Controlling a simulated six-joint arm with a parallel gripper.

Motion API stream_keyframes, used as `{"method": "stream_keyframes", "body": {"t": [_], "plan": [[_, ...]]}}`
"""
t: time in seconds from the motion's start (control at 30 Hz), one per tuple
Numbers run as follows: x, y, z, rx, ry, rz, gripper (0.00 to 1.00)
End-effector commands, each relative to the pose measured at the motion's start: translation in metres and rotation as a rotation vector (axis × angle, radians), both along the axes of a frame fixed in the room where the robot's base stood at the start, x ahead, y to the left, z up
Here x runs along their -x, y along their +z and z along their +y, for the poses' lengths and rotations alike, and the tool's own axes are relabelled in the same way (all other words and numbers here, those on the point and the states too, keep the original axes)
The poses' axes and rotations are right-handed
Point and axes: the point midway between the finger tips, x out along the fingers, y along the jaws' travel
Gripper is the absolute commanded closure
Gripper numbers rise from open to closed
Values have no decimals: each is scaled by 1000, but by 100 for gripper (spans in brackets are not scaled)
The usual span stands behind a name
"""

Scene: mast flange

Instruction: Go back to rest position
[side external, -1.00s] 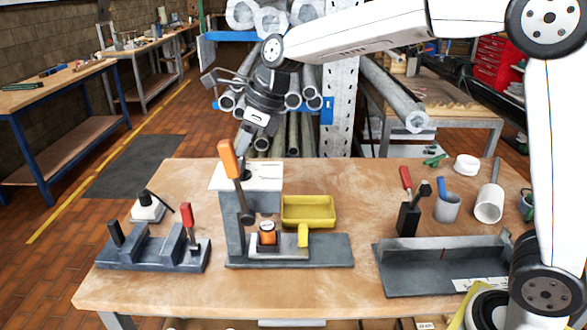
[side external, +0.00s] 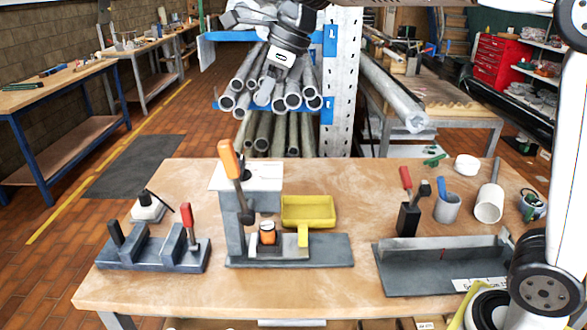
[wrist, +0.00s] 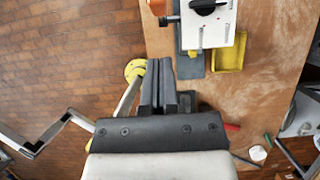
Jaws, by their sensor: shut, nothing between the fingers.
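My gripper (side external: 268,92) is at the top of the side view, raised well above and behind the workbench, in front of the rack of pipes. In the wrist view my gripper (wrist: 159,68) has its two fingers together, with nothing between them. The fixture with the orange-handled lever (side external: 232,162) stands on the bench below, apart from my gripper. An orange-and-white cylindrical part (side external: 267,233) sits in this fixture, beside its yellow tab.
A yellow tray (side external: 308,211) sits behind the fixture. A dark block fixture (side external: 150,255) is at left, a grey angled tray (side external: 430,275) at right. Cups and tools stand at the back right. The rack's pipes (side external: 285,90) are close behind my gripper.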

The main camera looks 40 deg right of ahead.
Motion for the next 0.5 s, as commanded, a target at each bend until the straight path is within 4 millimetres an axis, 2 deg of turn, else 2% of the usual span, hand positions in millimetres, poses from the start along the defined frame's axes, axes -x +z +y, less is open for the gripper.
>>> {"method": "stream_keyframes", "body": {"t": [0.23,0.5], "plan": [[1,10,-1,1,0,1,100],[1,2,-3,19,32,-10,100]]}}
